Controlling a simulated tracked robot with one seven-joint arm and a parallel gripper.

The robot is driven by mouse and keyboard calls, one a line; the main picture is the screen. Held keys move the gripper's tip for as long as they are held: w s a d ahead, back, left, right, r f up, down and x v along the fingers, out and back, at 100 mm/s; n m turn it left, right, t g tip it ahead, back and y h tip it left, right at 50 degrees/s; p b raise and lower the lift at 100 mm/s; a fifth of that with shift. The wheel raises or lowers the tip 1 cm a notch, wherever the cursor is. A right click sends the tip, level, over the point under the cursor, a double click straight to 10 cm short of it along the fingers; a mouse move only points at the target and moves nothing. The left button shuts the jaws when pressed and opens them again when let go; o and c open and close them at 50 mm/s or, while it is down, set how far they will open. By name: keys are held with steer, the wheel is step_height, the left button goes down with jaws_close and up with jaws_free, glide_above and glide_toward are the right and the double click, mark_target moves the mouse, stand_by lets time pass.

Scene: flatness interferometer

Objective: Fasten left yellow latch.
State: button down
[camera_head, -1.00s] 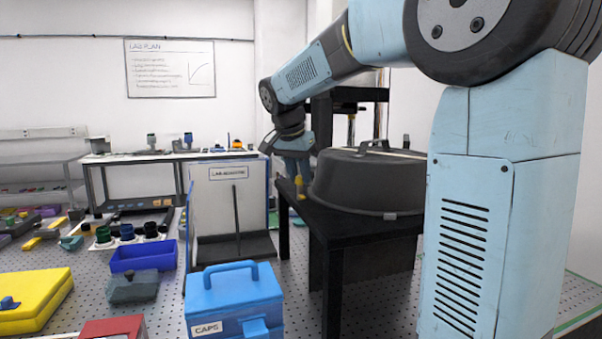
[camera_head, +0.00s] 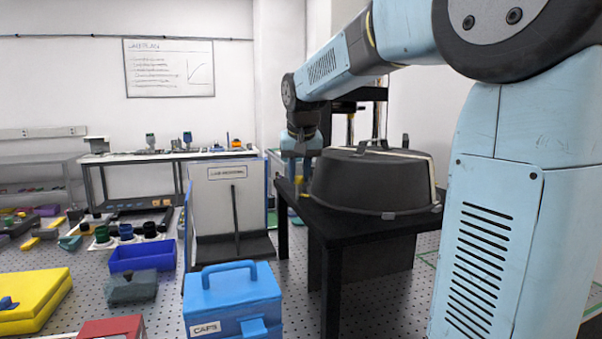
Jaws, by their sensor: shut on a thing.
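The dark round cover (camera_head: 360,185), with a handle on top, sits on a black table. A small yellow latch (camera_head: 299,186) stands at the cover's left side, by the table's left edge. My gripper (camera_head: 298,177) points down at the latch from above and is shut on it. The fingers are small and dark here, so the exact grip is hard to see. Whether the latch is hooked to the cover cannot be told from this view.
The black table (camera_head: 345,236) bears the cover. A blue caps box (camera_head: 232,298) stands in front of it on the left. A white lab cabinet (camera_head: 222,205) is behind to the left. A dark post stands behind the cover.

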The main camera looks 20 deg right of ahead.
steer(key=n+y, duration=0.1)
steer(key=n, duration=0.1)
steer(key=n+y, duration=0.1)
steer(key=n, duration=0.2)
steer(key=shift+d+f+n, duration=0.1)
steer(key=shift+d+n, duration=0.05)
steer(key=shift+n, duration=0.15)
steer(key=n, duration=0.2)
steer(key=n+g+y, duration=0.1)
steer(key=n, duration=0.2)
steer(key=shift+d+y, duration=0.1)
steer(key=shift+y, duration=0.2)
steer(key=c, duration=0.9)
jaws_free()
steer(key=shift+c, duration=0.2)
steer(key=shift+r, duration=0.2)
steer(key=v, duration=1.3)
steer(key=shift+d+r, duration=0.2)
steer(key=shift+d, duration=0.05)
steer(key=shift+w, duration=0.15)
